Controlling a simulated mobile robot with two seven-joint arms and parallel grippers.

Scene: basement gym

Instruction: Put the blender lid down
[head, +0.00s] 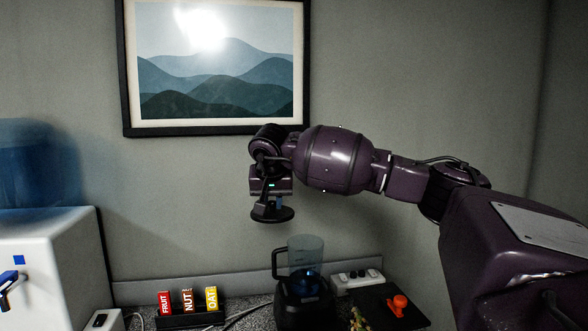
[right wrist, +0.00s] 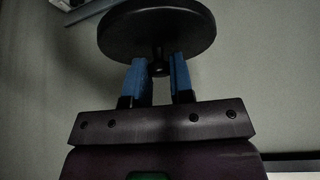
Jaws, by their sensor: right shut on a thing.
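The blender lid (head: 270,215) is a black disc with a small knob on it. My right gripper (head: 268,203) is shut on the knob and holds the lid in the air, above and slightly left of the blender. In the right wrist view the lid (right wrist: 157,28) shows beyond the two blue fingertips (right wrist: 159,70), which sit on both sides of its knob. The blender (head: 305,285) stands on the counter with its clear jar uncovered at the top and something blue inside. My left gripper is not in view.
A black holder with red, brown and yellow bars (head: 188,300) stands left of the blender. A power strip (head: 357,277) and a dark board (head: 385,308) with an orange item (head: 399,302) are at right. A white water dispenser (head: 50,265) is at far left. Speckled counter shows between the bars and blender.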

